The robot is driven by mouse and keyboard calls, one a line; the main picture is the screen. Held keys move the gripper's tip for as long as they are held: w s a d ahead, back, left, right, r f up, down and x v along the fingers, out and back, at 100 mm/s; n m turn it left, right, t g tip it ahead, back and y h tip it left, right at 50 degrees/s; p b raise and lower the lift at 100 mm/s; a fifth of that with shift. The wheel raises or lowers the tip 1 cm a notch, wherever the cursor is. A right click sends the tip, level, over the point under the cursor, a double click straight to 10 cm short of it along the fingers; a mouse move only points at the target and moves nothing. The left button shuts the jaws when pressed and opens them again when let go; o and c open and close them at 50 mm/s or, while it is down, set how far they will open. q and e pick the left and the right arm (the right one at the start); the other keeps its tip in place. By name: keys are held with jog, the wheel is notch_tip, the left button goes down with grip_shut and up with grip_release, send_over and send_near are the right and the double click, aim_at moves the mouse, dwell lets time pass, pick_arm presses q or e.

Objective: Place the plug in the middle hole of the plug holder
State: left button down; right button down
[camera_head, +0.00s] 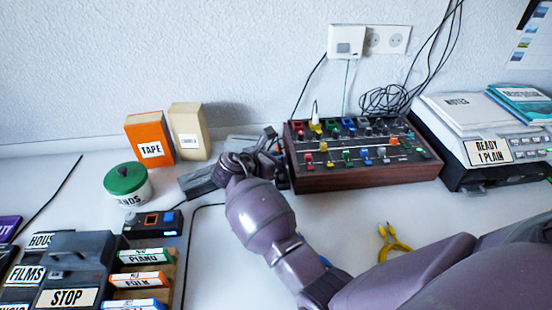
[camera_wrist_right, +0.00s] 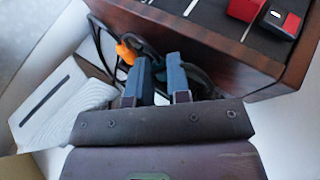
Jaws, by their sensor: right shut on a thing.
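My right gripper (camera_head: 266,140) is shut just left of the wooden-sided panel box, above the table. In the wrist view its two blue-lined fingers (camera_wrist_right: 160,78) stand close together, and an orange plug-like piece (camera_wrist_right: 125,50) with black cable shows beside the left fingertip. The grip itself is mostly hidden, so how the plug sits between the fingers cannot be seen. The panel box (camera_head: 358,178), which seems to be the plug holder, carries rows of coloured plugs and knobs. Its wooden side also shows in the wrist view (camera_wrist_right: 200,45). Which hole is the middle one cannot be told. My left gripper is not in view.
An orange tape box (camera_head: 150,138), a cream box (camera_head: 189,131) and a green-lidded pot (camera_head: 126,183) stand left of the gripper. Loose black cables (camera_head: 385,99) lie behind the panel box. Yellow-handled pliers (camera_head: 392,244) lie in front of it. Some table at front right is clear.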

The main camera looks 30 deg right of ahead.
jog(key=c, duration=1.4)
grip_release()
jog(key=shift+o, duration=0.2)
jog(key=shift+f, duration=0.1)
jog(key=shift+a+r, duration=0.2)
jog(key=shift+r, duration=0.2)
jog(key=p+v, duration=0.2)
jog(key=v, duration=0.9)
jog(key=shift+s+a, duration=0.15)
jog(key=shift+a, duration=0.05)
jog(key=shift+r, duration=0.15)
